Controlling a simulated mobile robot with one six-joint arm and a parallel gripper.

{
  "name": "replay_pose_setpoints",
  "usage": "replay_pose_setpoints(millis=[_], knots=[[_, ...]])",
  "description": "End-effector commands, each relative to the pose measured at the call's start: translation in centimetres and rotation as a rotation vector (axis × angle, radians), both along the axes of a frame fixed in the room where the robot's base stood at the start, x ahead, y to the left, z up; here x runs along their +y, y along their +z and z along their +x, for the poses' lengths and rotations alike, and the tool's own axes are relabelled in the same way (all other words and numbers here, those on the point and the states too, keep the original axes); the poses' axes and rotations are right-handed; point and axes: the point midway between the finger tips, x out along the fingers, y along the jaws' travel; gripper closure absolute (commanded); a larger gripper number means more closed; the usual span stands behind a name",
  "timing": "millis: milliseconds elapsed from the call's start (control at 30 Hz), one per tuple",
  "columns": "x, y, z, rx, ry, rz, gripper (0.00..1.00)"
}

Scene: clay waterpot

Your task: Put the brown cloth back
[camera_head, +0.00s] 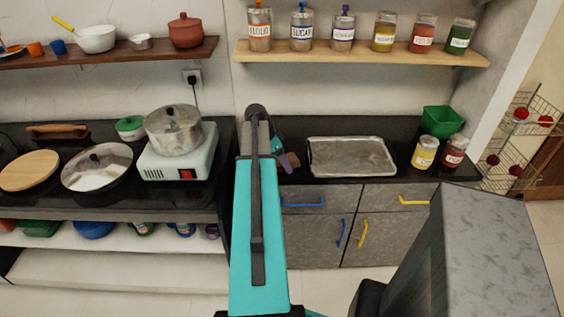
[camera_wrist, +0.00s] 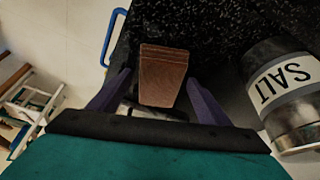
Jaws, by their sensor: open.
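A brown cloth (camera_wrist: 164,66), looking like a folded block, shows in the wrist view against the black speckled counter. My gripper (camera_wrist: 159,77) is open, with one purple finger on either side of the cloth. I cannot tell whether the fingers touch it. In the head view my arm hides most of this spot. A small brown patch that looks like the cloth (camera_head: 294,159) shows just right of my gripper's end, near the counter's front edge.
A salt jar (camera_wrist: 281,92) stands close to the right of the cloth in the wrist view. A metal tray (camera_head: 352,157) lies on the counter to the right. A blue handle (camera_wrist: 113,36) projects at the counter front. A shelf of jars (camera_head: 360,52) hangs above.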

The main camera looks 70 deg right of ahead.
Motion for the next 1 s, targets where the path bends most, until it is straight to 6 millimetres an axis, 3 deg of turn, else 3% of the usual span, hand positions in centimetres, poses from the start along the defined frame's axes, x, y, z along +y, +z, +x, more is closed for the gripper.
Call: replay_pose_setpoints(millis=[367, 1000], knots=[[0.4, 1.5, 0.5, 0.0, 0.002, -0.002, 0.29], [2.3, 8.5, 2.5, -0.001, 0.001, -0.002, 0.29]])
